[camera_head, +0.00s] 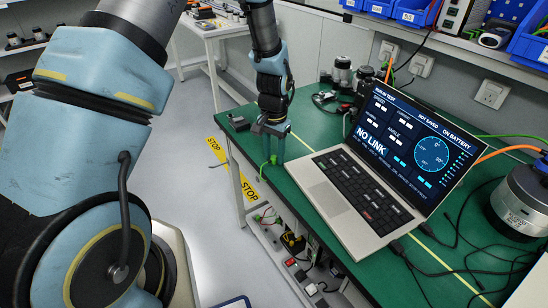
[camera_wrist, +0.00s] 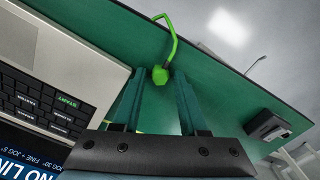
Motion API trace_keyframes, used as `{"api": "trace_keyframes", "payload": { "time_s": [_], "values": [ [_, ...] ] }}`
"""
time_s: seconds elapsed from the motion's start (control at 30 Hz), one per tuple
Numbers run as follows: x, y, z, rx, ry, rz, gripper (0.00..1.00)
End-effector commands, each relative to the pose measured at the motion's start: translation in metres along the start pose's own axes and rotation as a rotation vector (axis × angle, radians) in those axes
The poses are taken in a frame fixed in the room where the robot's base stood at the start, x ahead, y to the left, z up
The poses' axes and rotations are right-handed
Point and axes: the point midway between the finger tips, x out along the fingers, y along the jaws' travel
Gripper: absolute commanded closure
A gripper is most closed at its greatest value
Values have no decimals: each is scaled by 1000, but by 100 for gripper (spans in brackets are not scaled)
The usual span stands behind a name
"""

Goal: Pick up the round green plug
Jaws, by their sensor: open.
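The round green plug (camera_wrist: 160,76) is bright green, with a green cable curving from it to the table's edge in the wrist view. In the head view a small green bit of the plug (camera_head: 273,159) shows at the foot of my gripper, mostly hidden. My gripper (camera_head: 271,152) points down at the table's left edge. In the wrist view my gripper's two teal fingers (camera_wrist: 159,84) are apart, with the plug between their tips in the picture. I cannot tell whether the fingers touch it or how far down it lies.
An open laptop (camera_head: 362,185) stands close to the right of my gripper on the green table (camera_head: 296,161). A small dark block (camera_head: 238,123) lies near the table's left edge. Cables and a round metal actuator (camera_head: 522,203) are farther right.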

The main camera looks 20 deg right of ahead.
Motion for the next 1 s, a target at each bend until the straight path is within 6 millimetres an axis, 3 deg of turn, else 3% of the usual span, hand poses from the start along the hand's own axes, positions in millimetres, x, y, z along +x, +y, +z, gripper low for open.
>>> {"api": "trace_keyframes", "payload": {
  "time_s": [0.2, 0.57, 1.0],
  "values": [
    [0, 0, 0, 0, 0, 0, 58],
    [0, 0, 0, 0, 0, 0, 99],
    [-2, 0, 0, 0, 1, 0, 100]
  ]
}}
